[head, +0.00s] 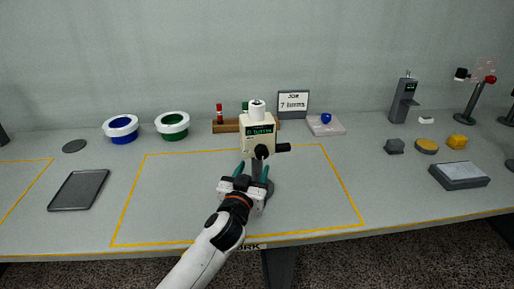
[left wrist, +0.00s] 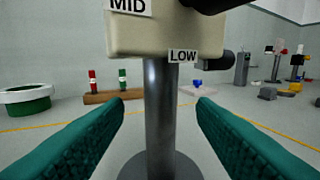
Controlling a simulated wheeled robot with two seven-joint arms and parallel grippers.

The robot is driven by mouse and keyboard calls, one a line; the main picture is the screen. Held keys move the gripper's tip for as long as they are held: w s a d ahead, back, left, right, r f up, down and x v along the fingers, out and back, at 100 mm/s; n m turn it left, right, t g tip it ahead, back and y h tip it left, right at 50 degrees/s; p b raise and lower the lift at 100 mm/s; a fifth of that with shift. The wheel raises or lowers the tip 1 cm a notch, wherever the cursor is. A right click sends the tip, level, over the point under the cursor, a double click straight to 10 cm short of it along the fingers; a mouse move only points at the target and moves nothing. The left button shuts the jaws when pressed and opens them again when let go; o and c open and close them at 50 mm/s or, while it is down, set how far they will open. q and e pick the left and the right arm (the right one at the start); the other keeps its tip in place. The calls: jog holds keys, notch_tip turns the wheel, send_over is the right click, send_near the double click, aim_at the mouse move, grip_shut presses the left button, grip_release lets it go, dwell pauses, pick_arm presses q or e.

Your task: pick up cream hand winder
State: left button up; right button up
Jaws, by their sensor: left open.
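The cream hand winder (head: 258,139) stands upright inside the yellow-taped area of the table in the head view. It has a cream box body with a green display, a white top piece, a black crank at the right and a dark post on a round base. In the left wrist view its body (left wrist: 165,35) carries MID and LOW labels above the grey post (left wrist: 160,110). My left gripper (head: 252,172) is open, its teal fingers on either side of the post below the body, with visible gaps to it. My right gripper is not in view.
A wooden rack (head: 228,126) with red and green spools and a sign (head: 293,103) stand behind the winder. Blue (head: 121,129) and green (head: 172,126) ringed containers and a dark tray (head: 79,190) are at left. A grey box (head: 459,176) lies at right. The taped area beside the winder is clear.

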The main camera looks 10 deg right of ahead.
aim_at(255, 164)
pick_arm(q)
jog(key=x, duration=0.4)
jog(key=shift+w+d+r, duration=0.1)
jog(key=shift+w+d, duration=0.05)
jog(key=shift+c, duration=0.4)
grip_shut()
jog(key=shift+r, duration=0.1)
